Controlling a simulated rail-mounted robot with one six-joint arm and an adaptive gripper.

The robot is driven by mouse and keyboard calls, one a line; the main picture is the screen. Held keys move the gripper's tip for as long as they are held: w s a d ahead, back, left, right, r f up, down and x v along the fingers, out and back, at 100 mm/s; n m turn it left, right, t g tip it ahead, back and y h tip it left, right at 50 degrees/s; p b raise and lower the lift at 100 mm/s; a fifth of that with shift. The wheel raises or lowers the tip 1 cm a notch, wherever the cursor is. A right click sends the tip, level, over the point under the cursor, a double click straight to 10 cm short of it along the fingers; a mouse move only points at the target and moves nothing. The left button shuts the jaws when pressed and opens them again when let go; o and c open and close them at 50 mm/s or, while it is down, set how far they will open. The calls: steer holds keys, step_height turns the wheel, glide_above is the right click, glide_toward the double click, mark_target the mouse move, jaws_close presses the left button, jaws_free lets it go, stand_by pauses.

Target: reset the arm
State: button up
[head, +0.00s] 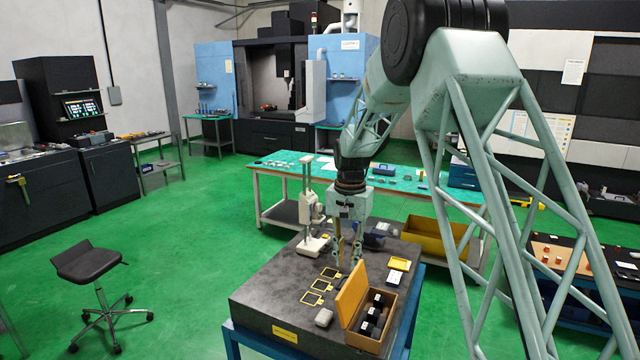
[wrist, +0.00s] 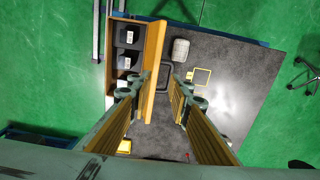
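My gripper (head: 347,258) hangs from my arm, pointing down over the dark stone table, behind the open wooden box in the head view. In the wrist view my gripper (wrist: 162,80) has its two yellow-sided fingers spread apart. I see nothing held between them, only the table top and part of a dark square outline below. How high the fingertips are above the table is hard to tell.
The stone table (head: 262,293) bears a wooden box (head: 378,342) with black blocks and its lid (head: 351,295) raised, yellow-framed squares (head: 311,298), a grey rounded object (head: 323,317) and a white stand-mounted instrument (head: 311,212). A green-topped bench (head: 274,176) stands behind.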

steer(key=s+d+r+n+t+b, duration=0.1)
steer(key=s+d+r+b, duration=0.15)
steer(key=s+r, duration=0.5)
steer(key=s+d+r+n+b, duration=0.1)
steer(key=s+d+r+b, duration=0.2)
steer(key=s, duration=0.7)
steer(key=s+d+r+t+b, duration=0.1)
steer(key=s+d+r, duration=0.2)
steer(key=s+r, duration=0.5)
steer(key=s+d+f+n+b, duration=0.1)
steer(key=s+f+b, duration=0.1)
steer(key=s, duration=0.9)
steer(key=s+d+f+n+t+b, duration=0.1)
steer(key=s+f+b, duration=0.1)
steer(key=s, duration=0.9)
steer(key=s+d+f+n+b, duration=0.1)
steer(key=s+d+f+b, duration=0.1)
steer(key=s, duration=0.9)
steer(key=shift+s+f+t+b, duration=0.4)
steer(key=shift+f+b, duration=0.15)
steer(key=shift+f, duration=0.25)
steer(key=shift+w, duration=0.2)
